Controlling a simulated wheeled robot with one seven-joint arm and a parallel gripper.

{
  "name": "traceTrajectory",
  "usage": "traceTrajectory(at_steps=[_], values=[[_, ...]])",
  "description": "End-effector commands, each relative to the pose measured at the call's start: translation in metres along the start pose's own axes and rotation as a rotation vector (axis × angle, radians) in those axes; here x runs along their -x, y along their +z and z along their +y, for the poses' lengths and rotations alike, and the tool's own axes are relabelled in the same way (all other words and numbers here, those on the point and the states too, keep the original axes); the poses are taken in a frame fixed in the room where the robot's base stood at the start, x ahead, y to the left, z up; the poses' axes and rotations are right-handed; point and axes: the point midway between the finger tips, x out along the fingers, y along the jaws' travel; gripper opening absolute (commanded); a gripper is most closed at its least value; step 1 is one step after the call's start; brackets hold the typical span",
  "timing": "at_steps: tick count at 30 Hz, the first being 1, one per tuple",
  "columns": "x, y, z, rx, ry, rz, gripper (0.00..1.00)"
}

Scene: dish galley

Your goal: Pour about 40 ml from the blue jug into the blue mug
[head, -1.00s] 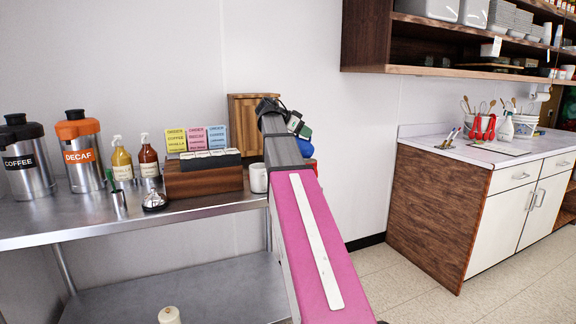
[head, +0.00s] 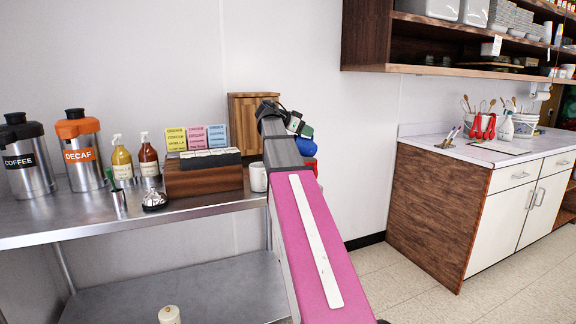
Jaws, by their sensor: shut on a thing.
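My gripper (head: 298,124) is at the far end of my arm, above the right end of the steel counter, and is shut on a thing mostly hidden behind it. Just below is a larger rounded blue piece (head: 307,147), partly hidden by my arm. It may be the blue mug, but I cannot be sure. No liquid stream is visible.
On the steel counter (head: 90,222) stand a white mug (head: 258,179), a wooden card box (head: 200,181), sauce bottles, a bell and coffee dispensers. A wooden board (head: 243,112) leans on the wall. Something red (head: 314,166) shows beside my arm.

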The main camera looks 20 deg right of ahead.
Motion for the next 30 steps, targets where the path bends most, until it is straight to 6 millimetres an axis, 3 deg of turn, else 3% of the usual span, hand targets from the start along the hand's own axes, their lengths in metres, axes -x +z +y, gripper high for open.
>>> traceTrajectory(at_steps=[30], values=[[-0.0085,-0.0083,-0.0006,0.0,-0.001,0.053,0.0]])
